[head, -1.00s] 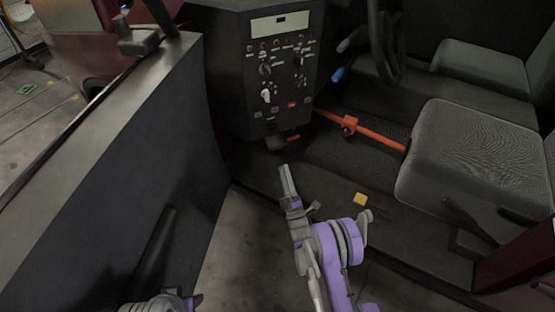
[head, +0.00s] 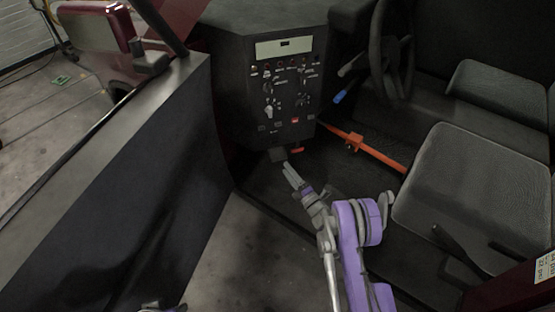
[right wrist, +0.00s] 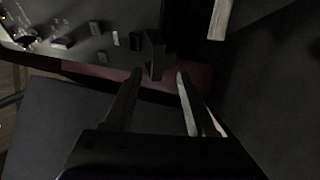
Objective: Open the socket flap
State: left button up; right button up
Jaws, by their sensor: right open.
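The black control panel (head: 285,95) stands ahead of me in the vehicle's footwell, with knobs and switches on its face. A small dark block, which seems to be the socket flap (head: 277,155), juts from its lower edge. In the right wrist view a dark upright block (right wrist: 153,54), likely the same flap, stands just beyond the fingertips, roughly between them. My right gripper (head: 289,171) is open and empty, just below the flap; its two fingers (right wrist: 159,75) show apart in the right wrist view. I cannot tell if they touch the flap.
A red-orange handle (head: 297,150) is right of the flap. An orange bar (head: 367,150) crosses the footwell. A grey seat (head: 460,190) is at the right, the steering wheel (head: 385,50) above. The dark open door (head: 110,180) fills the left.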

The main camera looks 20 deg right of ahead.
aim_at(278, 158)
jog(key=x, duration=0.4)
jog(key=shift+w+a, duration=0.15)
jog(key=shift+w, duration=0.2)
jog(key=shift+w+r, duration=0.15)
jog(key=shift+w, duration=0.25)
jog(key=shift+w+a+r, duration=0.1)
jog(key=shift+w+r, duration=0.1)
jog(key=shift+r, duration=0.1)
jog(key=shift+w+a+f, duration=0.2)
jog(key=shift+w+a, duration=0.05)
jog(key=shift+w, duration=0.15)
jog(key=shift+s+d, duration=0.1)
jog(key=shift+s, duration=0.05)
grip_shut()
